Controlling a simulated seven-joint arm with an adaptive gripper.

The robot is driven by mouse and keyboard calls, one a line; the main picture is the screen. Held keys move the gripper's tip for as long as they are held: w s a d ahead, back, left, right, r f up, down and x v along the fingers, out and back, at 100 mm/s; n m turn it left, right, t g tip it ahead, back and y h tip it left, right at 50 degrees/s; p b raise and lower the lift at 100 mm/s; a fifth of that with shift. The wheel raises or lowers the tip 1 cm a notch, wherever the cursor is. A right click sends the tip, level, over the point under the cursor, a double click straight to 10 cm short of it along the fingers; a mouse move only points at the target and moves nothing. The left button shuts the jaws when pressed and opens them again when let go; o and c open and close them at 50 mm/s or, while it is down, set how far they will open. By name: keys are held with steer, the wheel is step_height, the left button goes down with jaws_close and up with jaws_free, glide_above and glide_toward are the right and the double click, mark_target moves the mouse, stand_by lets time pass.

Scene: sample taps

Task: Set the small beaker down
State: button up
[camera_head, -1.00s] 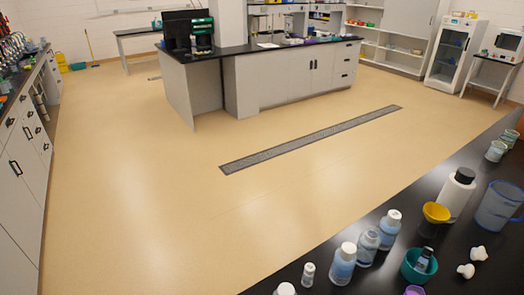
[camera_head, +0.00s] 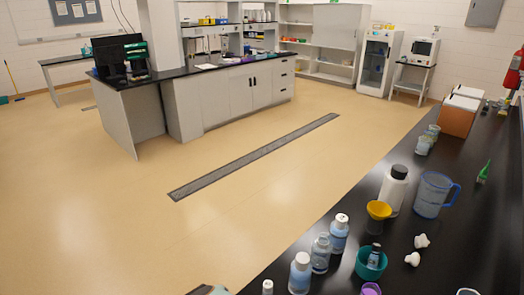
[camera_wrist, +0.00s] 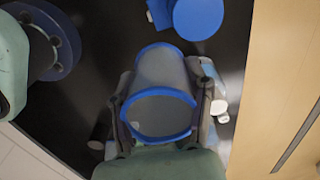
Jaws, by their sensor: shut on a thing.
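In the wrist view the small beaker (camera_wrist: 160,72), clear grey with blue rims, sits between the two fingers of my gripper (camera_wrist: 164,88). The gripper is shut on its sides, one finger left and one right. Dark bench top shows beyond the beaker; I cannot tell whether its base touches a surface. In the head view the held beaker cannot be made out.
Two beakers (camera_head: 423,145) stand farther back. Bench right of the jug is mostly clear.

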steer(key=w+d+m, duration=0.3)
steer(key=d+m, duration=0.3)
steer(key=d, duration=0.5)
steer(key=w+d+m, duration=0.3)
steer(key=d+m, duration=0.3)
steer(key=d, duration=0.5)
steer(key=shift+n, duration=0.3)
steer(key=w+f, duration=0.4)
steer(key=w+d+f, duration=0.1)
steer(key=w+f, duration=0.4)
steer(key=w+d+f, duration=0.1)
steer(key=w+f, duration=0.3)
steer(key=f, duration=0.1)
steer(key=shift+w+d, duration=0.15)
steer(key=shift+d, duration=0.05)
steer(key=shift+w+f, duration=0.2)
steer(key=shift+w+d+f, duration=0.1)
steer(key=shift+w+f, duration=0.05)
steer(key=shift+f, duration=0.75)
steer(key=shift+w+f, duration=0.1)
steer(key=shift+f, duration=0.8)
steer(key=shift+f, duration=0.15)
